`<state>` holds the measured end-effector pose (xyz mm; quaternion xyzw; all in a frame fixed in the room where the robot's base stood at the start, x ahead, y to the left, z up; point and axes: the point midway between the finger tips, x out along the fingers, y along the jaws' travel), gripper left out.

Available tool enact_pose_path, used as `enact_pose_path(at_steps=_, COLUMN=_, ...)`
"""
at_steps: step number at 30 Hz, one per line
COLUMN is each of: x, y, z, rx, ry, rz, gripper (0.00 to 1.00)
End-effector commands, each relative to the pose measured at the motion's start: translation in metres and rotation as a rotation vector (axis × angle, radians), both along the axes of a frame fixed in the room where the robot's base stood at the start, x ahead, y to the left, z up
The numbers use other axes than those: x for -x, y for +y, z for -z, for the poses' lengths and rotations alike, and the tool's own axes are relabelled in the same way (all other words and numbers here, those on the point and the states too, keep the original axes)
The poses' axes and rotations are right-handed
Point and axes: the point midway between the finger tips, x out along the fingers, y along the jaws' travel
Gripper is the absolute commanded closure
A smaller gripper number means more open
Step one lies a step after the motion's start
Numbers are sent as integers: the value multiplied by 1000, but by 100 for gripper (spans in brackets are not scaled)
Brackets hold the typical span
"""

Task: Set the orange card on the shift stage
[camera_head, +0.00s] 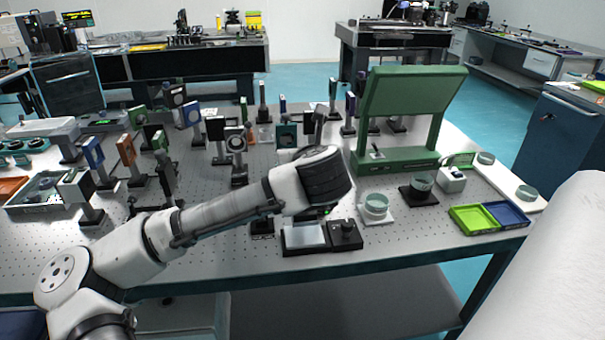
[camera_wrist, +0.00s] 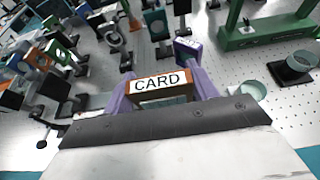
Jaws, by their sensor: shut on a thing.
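The orange card (camera_wrist: 182,88) shows in the wrist view, with a white label reading "CARD" across it. My gripper (camera_wrist: 158,76) has purple fingers on either side of the card and is shut on it. In the head view, my arm's wrist hides the gripper and the card. A low dark unit with a pale flat plate (camera_head: 303,236) and a black knob block stands at the table's front edge, just below my wrist in the picture. It may be the shift stage, but I cannot read a label on it.
Several mounted optics (camera_head: 215,128) crowd the perforated table's left and middle. A green frame with a tilted panel (camera_head: 412,92) stands behind right. Glass dishes (camera_head: 376,203) and green and blue trays (camera_head: 472,218) lie to the right. Bare table shows at the front left.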

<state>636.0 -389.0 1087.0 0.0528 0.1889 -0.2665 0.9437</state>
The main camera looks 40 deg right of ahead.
Motion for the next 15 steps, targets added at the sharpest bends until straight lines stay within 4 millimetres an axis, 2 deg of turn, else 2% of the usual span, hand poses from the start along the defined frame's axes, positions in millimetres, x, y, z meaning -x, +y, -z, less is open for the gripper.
enact_pose_path(at_steps=5, x=0, y=0, z=12, rx=1, ry=-2, rz=0, gripper=100)
enact_pose_path(at_steps=12, x=0, y=0, z=45, rx=1, ry=-2, rz=-1, gripper=100)
enact_pose_path(at_steps=15, x=0, y=0, z=49, rx=2, ry=-3, rz=0, gripper=100)
